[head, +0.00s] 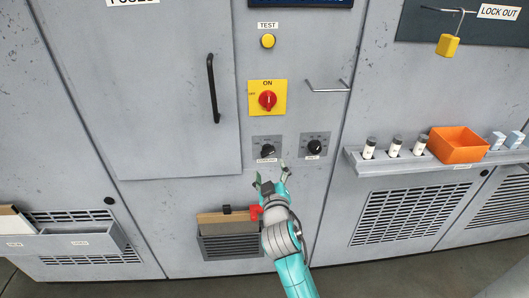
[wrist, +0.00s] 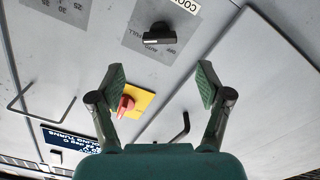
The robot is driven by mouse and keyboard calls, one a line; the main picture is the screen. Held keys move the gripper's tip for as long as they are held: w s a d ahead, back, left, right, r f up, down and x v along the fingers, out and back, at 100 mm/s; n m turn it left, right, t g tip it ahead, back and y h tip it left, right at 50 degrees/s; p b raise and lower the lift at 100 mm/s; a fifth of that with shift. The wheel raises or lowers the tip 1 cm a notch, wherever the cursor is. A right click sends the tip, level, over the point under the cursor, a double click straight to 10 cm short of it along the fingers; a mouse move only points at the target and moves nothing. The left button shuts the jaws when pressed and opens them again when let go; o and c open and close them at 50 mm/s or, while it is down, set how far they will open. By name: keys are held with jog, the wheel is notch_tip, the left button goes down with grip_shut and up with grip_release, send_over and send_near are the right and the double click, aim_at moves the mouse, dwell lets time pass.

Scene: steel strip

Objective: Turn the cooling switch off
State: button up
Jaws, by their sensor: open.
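The cooling switch (head: 267,150) is a black knob on a dark grey plate, the left one of two below the red main switch. In the wrist view, which is upside down, the cooling switch (wrist: 160,35) is a black bar knob lying nearly level across its plate; part of a label starting "COO" shows at the top edge. The exact setting it points to is not clear. My gripper (head: 271,176) is just below the knob in the head view. In the wrist view my gripper (wrist: 160,78) is open and empty, its fingers apart from the knob.
A second dial (head: 314,147) is right of the switch. Above are a red rotary switch (head: 267,100) on yellow and a yellow button (head: 268,41). A wire handle (head: 327,87) and a black door handle (head: 212,88) stick out. A shelf with an orange bin (head: 458,144) is right.

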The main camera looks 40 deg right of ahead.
aim_at(268, 153)
jog(key=x, duration=0.9)
jog(key=shift+w+d, duration=0.15)
jog(key=shift+d, duration=0.05)
jog(key=c, duration=1.2)
